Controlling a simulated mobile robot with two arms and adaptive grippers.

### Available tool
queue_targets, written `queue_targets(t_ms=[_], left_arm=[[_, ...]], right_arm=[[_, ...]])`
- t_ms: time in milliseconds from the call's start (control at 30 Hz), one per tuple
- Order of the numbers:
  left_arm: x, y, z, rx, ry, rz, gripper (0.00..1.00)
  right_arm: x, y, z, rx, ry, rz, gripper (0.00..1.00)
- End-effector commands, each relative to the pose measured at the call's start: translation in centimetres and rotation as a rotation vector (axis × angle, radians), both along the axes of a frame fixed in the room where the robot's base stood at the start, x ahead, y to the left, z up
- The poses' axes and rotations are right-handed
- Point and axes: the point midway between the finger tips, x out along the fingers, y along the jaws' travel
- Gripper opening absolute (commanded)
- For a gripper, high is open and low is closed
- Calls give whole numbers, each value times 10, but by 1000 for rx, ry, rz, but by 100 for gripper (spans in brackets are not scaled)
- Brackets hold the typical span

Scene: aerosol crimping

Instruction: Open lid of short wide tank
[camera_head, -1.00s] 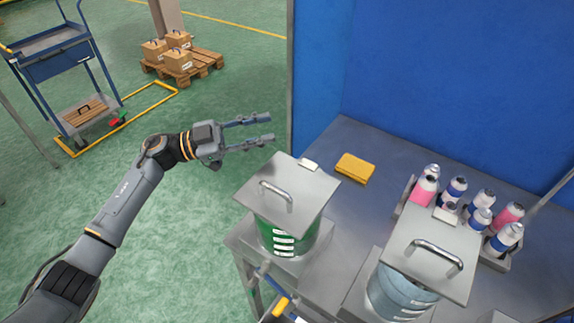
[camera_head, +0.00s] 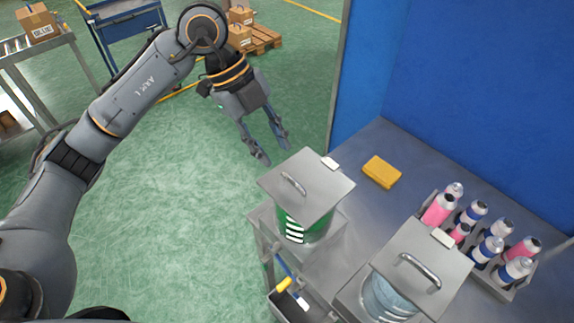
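Two tanks stand at the table's front edge, each under a flat square metal lid with a bar handle. The left tank (camera_head: 294,226) shows green with white marks, and its lid (camera_head: 318,187) is on. The right tank (camera_head: 384,298) is pale blue, and its lid (camera_head: 436,257) is also on. I cannot tell for sure which one is the short wide tank. My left gripper (camera_head: 273,154) is open and empty, with its fingers pointing down just behind and left of the left lid, apart from its handle (camera_head: 293,184). My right gripper is not in view.
A yellow block (camera_head: 381,172) lies on the grey table behind the tanks. A rack (camera_head: 507,293) of pink and blue aerosol cans stands at the right. A blue wall (camera_head: 480,80) closes off the back. A tray with a yellow-handled tool (camera_head: 283,285) hangs below the left tank.

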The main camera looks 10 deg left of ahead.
Motion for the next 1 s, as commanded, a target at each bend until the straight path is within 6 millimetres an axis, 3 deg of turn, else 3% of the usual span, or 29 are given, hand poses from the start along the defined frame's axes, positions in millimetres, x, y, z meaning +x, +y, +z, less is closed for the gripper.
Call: queue_targets(t_ms=[200, 400, 767, 933, 1000], left_arm=[[-4, -19, -38, -2, 4, -3, 34], [-4, -28, -59, -3, 3, -1, 34], [-4, -31, -65, -2, 0, -1, 34], [-4, -31, -65, -2, 0, -1, 3], [-4, -31, -65, -2, 0, -1, 0]], right_arm=[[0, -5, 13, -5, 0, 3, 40], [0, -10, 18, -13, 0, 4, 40], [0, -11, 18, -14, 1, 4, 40], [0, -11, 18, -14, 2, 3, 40], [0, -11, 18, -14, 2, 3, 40]])
